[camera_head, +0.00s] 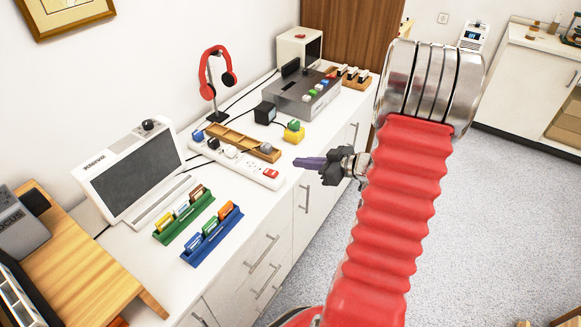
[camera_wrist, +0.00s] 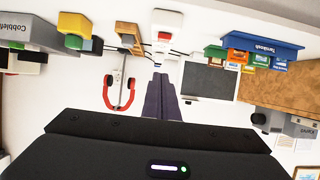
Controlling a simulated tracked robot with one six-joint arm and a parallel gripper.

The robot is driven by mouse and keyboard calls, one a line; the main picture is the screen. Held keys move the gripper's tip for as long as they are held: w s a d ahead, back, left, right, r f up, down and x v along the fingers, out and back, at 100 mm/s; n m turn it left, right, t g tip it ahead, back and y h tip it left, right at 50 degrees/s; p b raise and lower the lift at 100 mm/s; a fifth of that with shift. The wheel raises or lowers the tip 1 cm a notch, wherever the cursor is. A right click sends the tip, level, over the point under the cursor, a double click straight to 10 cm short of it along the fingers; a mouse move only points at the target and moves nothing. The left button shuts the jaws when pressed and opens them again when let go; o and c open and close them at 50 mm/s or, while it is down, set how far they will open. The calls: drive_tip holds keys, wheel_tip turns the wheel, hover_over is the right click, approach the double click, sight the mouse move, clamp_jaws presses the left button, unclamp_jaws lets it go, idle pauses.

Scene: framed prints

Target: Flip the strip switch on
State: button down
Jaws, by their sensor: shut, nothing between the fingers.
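The white power strip (camera_head: 232,162) lies on the white counter. Its red switch (camera_head: 271,173) is at the end nearest the counter's front edge, and plugs sit in its sockets. The strip also shows in the wrist view (camera_wrist: 176,19), which is upside down, with the red switch near its top. My gripper (camera_head: 298,162) has purple-grey fingers that are shut and empty. In the head view they point left, just right of the switch end. The fingers also show in the wrist view (camera_wrist: 161,80), apart from the switch. Which way the switch is tilted is too small to tell.
A wooden tray (camera_head: 222,137) lies along the strip's far side. A yellow-and-green block (camera_head: 293,132) and black adapter (camera_head: 265,112) stand behind. Green (camera_head: 184,217) and blue (camera_head: 212,236) card racks, a monitor (camera_head: 135,175) and a red headphone stand (camera_head: 211,85) occupy the counter.

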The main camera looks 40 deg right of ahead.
hover_over(281, 179)
wheel_tip(281, 179, down, 4)
drive_tip(key=shift+w+r, duration=0.1)
drive_tip(key=shift+r, duration=0.1)
wheel_tip(281, 179, down, 3)
drive_tip(key=shift+w+r, duration=0.1)
drive_tip(key=shift+f, duration=0.7)
